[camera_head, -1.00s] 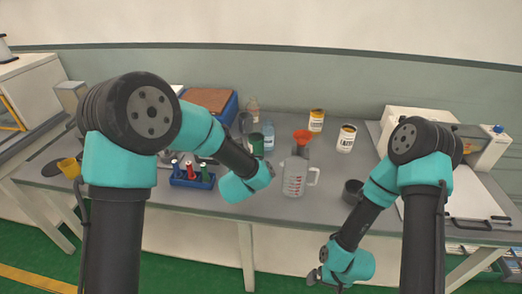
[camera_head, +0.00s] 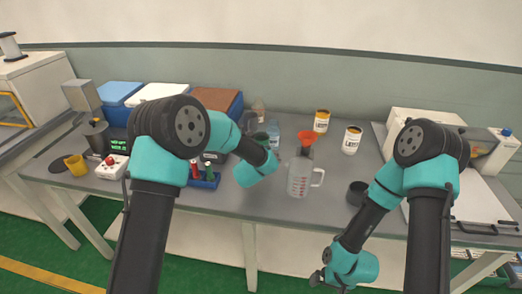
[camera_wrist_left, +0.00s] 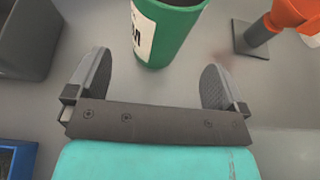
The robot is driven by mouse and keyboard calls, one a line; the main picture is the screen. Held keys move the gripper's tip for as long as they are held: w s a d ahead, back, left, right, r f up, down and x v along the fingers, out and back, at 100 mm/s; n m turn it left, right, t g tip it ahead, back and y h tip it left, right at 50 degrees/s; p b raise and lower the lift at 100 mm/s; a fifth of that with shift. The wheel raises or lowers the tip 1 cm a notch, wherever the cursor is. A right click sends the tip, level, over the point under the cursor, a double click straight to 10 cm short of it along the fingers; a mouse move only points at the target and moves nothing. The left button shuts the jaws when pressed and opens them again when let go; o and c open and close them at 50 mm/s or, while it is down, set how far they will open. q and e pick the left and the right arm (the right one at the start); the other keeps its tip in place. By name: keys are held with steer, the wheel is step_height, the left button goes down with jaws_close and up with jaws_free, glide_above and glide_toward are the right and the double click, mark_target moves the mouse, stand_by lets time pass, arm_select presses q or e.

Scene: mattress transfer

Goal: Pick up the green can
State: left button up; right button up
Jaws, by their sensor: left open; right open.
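The green can (camera_wrist_left: 172,32) stands upright on the grey table, with a white label on its side, at the top middle of the left wrist view. In the head view only a part of the can (camera_head: 261,138) shows behind my left wrist. My left gripper (camera_wrist_left: 153,85) is open and empty, its two fingers pointing toward the can, which stands just beyond and between their tips. The left fingers are hidden behind the wrist in the head view. My right gripper (camera_head: 318,278) is low in front of the table, far from the can; its fingers are small there.
A blue tube rack (camera_head: 207,181) is to the left.

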arm_select(q)
steer(key=shift+x, duration=1)
steer(key=shift+w, duration=0.1)
steer(key=shift+x, duration=2.5)
steer(key=c, duration=1.3)
steer(key=shift+c, duration=0.2)
steer(key=shift+r, duration=0.35)
